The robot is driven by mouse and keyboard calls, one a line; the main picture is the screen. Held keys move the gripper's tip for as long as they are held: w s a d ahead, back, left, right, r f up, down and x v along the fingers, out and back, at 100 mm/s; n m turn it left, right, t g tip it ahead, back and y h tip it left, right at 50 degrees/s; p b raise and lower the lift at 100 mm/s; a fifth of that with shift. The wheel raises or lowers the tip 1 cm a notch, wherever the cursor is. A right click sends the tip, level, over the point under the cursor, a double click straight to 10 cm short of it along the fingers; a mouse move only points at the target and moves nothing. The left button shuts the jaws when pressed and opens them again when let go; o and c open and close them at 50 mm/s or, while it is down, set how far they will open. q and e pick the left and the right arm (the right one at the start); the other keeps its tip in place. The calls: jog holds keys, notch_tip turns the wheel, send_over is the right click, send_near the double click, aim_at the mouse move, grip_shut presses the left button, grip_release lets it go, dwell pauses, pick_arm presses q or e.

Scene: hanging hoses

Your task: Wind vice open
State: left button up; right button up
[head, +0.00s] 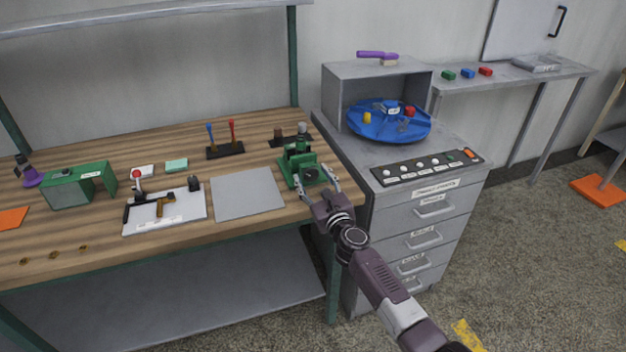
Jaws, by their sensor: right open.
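The green vice (300,164) stands on the wooden workbench near its right front corner. A grey part sticks up at its back, and a dark round part faces the front. My right gripper (318,190) is at the front of the vice, with its fingers open and spread around the area of the dark round part. Whether a finger touches the vice is too small to tell. The vice's handle cannot be made out clearly. My left gripper does not show.
A grey plate (247,194) lies left of the vice, and a white fixture board (164,211) lies farther left. A black stand with blue and red levers (224,149) is behind. A grey drawer cabinet (345,175) with a blue turntable (375,130) stands close on the right.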

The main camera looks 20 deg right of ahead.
jog(key=c, duration=1.2)
jog(key=shift+o, duration=0.2)
jog(key=shift+n, duration=0.3)
